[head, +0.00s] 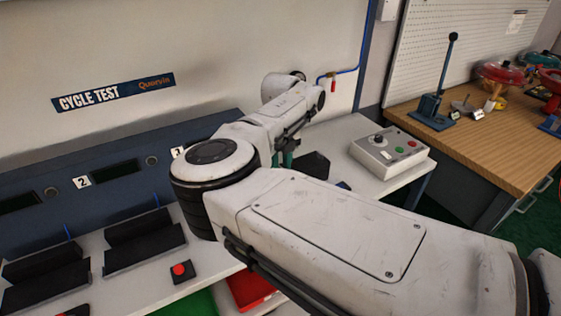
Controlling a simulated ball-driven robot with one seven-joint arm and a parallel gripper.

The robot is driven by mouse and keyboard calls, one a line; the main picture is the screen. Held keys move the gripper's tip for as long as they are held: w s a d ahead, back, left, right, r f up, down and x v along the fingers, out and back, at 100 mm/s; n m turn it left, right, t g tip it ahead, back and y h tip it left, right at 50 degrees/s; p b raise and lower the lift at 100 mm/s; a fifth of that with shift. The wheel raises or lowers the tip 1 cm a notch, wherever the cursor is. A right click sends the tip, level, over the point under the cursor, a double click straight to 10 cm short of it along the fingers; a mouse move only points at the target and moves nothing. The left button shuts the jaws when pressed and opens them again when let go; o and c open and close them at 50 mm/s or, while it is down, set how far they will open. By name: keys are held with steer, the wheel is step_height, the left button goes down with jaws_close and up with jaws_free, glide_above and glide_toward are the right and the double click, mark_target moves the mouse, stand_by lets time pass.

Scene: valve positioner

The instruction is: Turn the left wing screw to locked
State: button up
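The left wing screw cannot be made out in the head view. My white arm crosses the middle of the view and covers part of the bench. The far end of my arm reaches over the white bench, near the station at the right end of the blue-grey panel. Something dark with small teal parts shows below my wrist; this may be my gripper (287,157), mostly hidden behind my arm. Whether it is open or shut, or touches anything, cannot be seen. A dark block (313,165) sits just right of it, partly hidden.
The blue-grey panel (40,172) has numbered stations with black cradles (143,239). A red button box (181,271) is at the bench front. A control box (389,153) stands on the bench's right. A wooden workbench (500,140) holds a blue lever press (433,105) and red valve parts (500,73).

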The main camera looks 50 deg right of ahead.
steer(key=shift+c, duration=0.5)
jaws_close()
steer(key=m+b, duration=0.2)
steer(key=m, duration=0.2)
steer(key=shift+d+f+m+b, duration=0.1)
steer(key=shift+m+b, duration=0.2)
steer(key=m+b, duration=0.2)
steer(key=m, duration=0.2)
steer(key=shift+s+m, duration=0.1)
steer(key=shift+m, duration=0.2)
steer(key=m+b, duration=0.2)
steer(key=m, duration=0.2)
steer(key=shift+s+m, duration=0.1)
steer(key=shift+m, duration=0.2)
steer(key=shift+m+b, duration=0.55)
steer(key=shift+m, duration=1.55)
